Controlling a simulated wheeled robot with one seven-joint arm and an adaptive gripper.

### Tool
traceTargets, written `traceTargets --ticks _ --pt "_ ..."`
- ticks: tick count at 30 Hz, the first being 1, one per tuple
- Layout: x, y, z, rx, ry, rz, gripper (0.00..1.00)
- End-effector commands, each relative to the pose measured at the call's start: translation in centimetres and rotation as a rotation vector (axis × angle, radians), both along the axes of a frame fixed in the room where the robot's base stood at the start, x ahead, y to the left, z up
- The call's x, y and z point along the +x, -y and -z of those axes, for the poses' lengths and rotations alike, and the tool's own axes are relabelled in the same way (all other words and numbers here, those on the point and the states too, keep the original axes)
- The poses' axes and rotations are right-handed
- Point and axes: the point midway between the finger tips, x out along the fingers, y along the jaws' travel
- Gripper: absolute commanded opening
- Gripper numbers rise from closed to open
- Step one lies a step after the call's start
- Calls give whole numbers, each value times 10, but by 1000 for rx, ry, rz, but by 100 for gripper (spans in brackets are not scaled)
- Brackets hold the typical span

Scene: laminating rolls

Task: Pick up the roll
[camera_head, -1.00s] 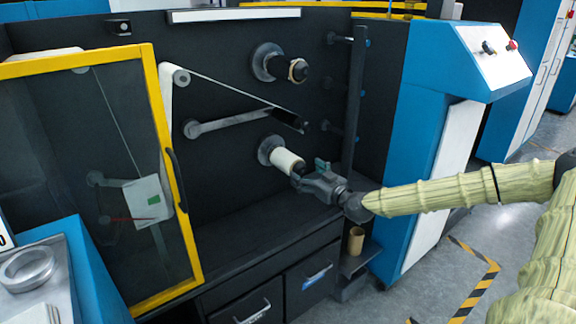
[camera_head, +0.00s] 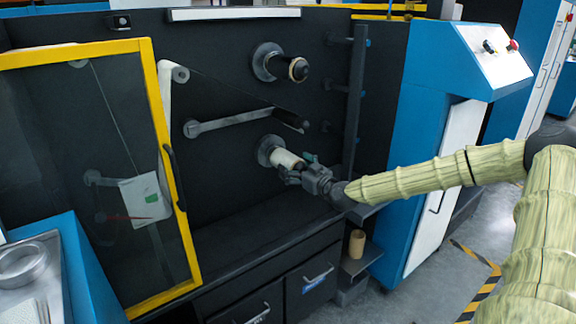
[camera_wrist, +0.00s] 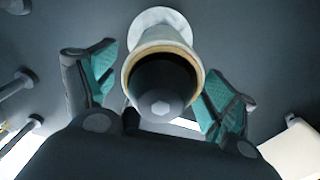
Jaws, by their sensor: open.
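The white roll (camera_head: 287,158) sits on the lower spindle of the dark machine panel. In the wrist view the roll (camera_wrist: 187,59) is seen end-on, with a tan core edge around a dark spindle that ends in a bolt. My gripper (camera_head: 297,171) is at the roll's outer end. In the wrist view my gripper (camera_wrist: 160,92) is open, with one teal-padded finger on each side of the roll. Gaps show between the pads and the roll, at least near its outer end. The roll's far end is partly hidden behind its near end.
An upper spindle (camera_head: 282,66) sticks out above. A roller arm (camera_head: 235,122) lies between the two spindles. The yellow-framed door (camera_head: 170,170) is at left, and a dark vertical post (camera_head: 355,90) at right. A dark ledge (camera_head: 265,222) runs below; a small tan tube (camera_head: 357,242) stands lower right.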

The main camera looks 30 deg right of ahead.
Motion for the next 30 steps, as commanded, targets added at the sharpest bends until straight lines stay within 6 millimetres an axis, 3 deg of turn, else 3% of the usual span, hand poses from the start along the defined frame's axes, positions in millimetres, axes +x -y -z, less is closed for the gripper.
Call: traceTargets --ticks 9,19,27,30 --pt "29 -3 1 -1 -1 0 84" --pt "33 -3 -1 0 0 0 84" --pt "32 -3 -1 0 0 0 37" --pt "32 -2 -1 0 0 1 33"
